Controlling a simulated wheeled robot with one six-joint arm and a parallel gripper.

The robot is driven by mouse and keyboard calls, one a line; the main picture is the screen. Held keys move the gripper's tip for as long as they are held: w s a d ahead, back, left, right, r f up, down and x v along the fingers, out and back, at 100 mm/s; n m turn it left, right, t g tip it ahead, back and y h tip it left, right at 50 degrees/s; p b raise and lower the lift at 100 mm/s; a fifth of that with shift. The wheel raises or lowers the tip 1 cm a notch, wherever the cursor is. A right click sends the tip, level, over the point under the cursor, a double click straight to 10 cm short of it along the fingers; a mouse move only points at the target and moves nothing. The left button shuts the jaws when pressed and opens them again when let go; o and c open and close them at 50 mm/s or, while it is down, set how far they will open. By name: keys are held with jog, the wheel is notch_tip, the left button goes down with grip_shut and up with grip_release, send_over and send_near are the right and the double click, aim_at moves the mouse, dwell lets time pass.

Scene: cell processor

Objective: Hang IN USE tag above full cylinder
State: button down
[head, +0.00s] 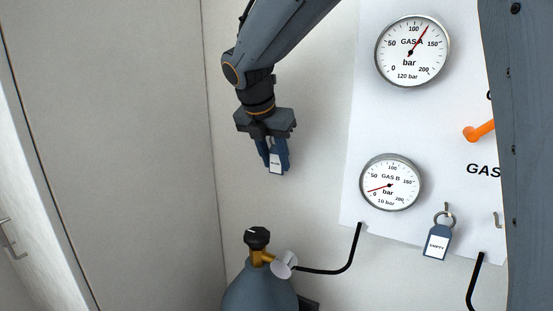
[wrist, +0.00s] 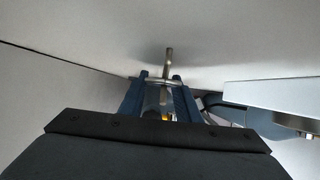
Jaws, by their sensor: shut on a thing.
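My gripper (head: 274,155) is shut on a dark blue tag (head: 275,162) with a white label; its print is too small to read. The tag hangs down between the fingers, above a grey-blue gas cylinder (head: 262,291) with a black knob and brass valve. In the wrist view a metal peg (wrist: 169,58) stands out just beyond my fingertips (wrist: 161,77), and the tag's ring shows between them. I cannot tell whether the ring is around the peg. In the head view the peg is hidden. The GAS A gauge (head: 412,51) reads about 120 bar, the GAS B gauge (head: 390,182) about 10.
A white panel (head: 352,200) carries the gauges and an orange lever (head: 479,131). An EMPTY tag (head: 437,243) hangs on a hook under the GAS B gauge. Another hook (head: 497,219) is at the right. Black pipes (head: 352,256) run below the panel. The wall left of my gripper is clear.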

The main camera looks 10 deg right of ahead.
aim_at(270, 150)
jog(key=shift+s+r+p, duration=0.15)
jog(key=shift+r+p, duration=0.4)
jog(key=shift+p, duration=0.2)
jog(key=shift+a+r, duration=0.1)
jog(key=shift+r, duration=0.05)
jog(key=shift+s+a+r+p, duration=0.15)
jog(key=shift+s+r+p, duration=0.1)
jog(key=shift+r+p, duration=0.3)
jog(key=shift+s+a+p, duration=0.1)
jog(key=shift+p, duration=0.25)
jog(key=shift+r, duration=0.15)
jog(key=shift+s+a, duration=0.15)
jog(key=shift+s, duration=0.05)
jog(key=shift+s+a+r+p, duration=0.2)
jog(key=shift+s+a+p, duration=0.05)
jog(key=shift+s+p, duration=0.3)
jog(key=shift+a, duration=0.1)
